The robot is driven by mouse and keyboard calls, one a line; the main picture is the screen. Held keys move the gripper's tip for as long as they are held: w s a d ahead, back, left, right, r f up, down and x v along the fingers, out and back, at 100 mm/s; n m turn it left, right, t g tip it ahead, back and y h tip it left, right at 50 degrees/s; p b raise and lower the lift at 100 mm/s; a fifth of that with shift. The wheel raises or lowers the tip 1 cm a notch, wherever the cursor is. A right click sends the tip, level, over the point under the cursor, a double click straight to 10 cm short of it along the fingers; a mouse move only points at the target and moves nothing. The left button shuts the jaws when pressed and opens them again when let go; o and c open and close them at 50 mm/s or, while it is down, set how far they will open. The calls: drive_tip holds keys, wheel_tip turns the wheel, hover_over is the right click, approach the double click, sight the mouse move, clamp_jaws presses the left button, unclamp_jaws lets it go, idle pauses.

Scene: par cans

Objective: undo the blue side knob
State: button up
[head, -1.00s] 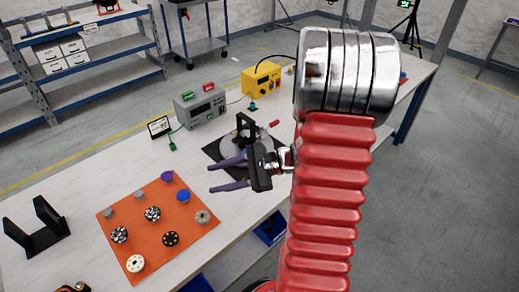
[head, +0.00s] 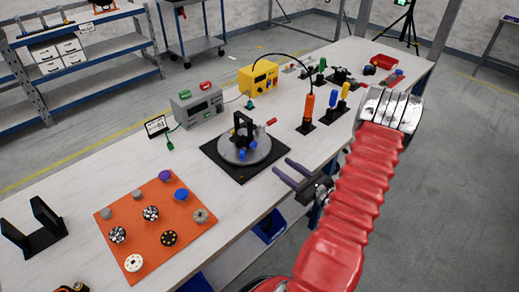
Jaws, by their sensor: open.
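A round grey turntable (head: 259,150) sits on a black square mat (head: 218,155) in the middle of the table. A black upright bracket (head: 241,127) stands on it, with a red-tipped handle (head: 271,122) sticking out to the right. A small blue knob (head: 242,155) shows low on the near side of this fixture; how far it is screwed in is too small to tell. My gripper (head: 281,165) is open and empty, its two purple fingers apart and pointing up-left. In the picture it is to the right of the turntable and apart from the blue knob.
An orange mat (head: 153,250) with several round caps lies at the left front. A grey meter box (head: 198,106) and a yellow box (head: 259,77) stand behind. Orange, blue and yellow-handled tools (head: 308,108) stand to the right of the fixture.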

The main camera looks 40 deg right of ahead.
sight(255, 146)
drive_tip(key=shift+w, duration=0.1)
drive_tip(key=w, duration=1.3)
drive_tip(key=shift+w+a, duration=0.25)
drive_tip(key=shift+w, duration=0.1)
drive_tip(key=c, duration=1.1)
